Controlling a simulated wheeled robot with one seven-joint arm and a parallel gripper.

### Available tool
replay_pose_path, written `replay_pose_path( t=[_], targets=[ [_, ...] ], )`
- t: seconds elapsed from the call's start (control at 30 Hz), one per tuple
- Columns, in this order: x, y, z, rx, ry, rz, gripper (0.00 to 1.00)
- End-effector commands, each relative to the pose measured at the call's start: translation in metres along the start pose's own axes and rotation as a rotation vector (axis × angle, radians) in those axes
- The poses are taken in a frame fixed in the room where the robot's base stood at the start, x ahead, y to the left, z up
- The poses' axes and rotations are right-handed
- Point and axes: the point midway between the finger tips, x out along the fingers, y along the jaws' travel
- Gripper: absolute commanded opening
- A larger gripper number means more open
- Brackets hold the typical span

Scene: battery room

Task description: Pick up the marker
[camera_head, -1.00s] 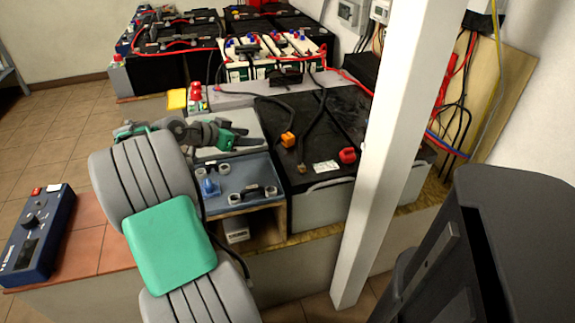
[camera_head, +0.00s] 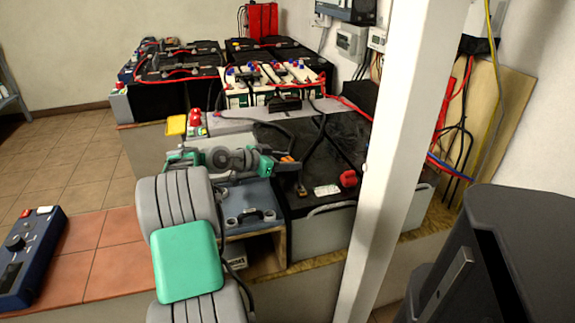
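I cannot make out a marker for certain in the head view; it may be hidden by my arm or too small to tell. My gripper (camera_head: 288,163) is at the end of my grey and green arm, over the left edge of the black battery top (camera_head: 330,135). A small orange piece shows right at its fingertips, and I cannot tell whether it is held, touched or only behind them. The finger opening is too small to read.
A blue tray (camera_head: 262,198) with grey rings lies below my arm, partly hidden. A red connector (camera_head: 348,178) and black cables lie on the battery top. A white post (camera_head: 385,160) stands to the right. A blue meter (camera_head: 30,255) is at the left on red tiles.

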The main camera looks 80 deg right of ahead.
Motion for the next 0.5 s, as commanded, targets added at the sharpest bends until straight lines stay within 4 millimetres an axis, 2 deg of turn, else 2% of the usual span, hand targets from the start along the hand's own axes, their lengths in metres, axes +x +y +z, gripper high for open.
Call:
replay_pose_path(
  t=[0.07, 0.5],
  targets=[
    [-0.0002, 0.0, 0.0001, 0.0, 0.0, 0.0, 0.41],
    [-0.0004, -0.0001, 0.0003, -0.001, -0.001, 0.0, 0.05]
  ],
)
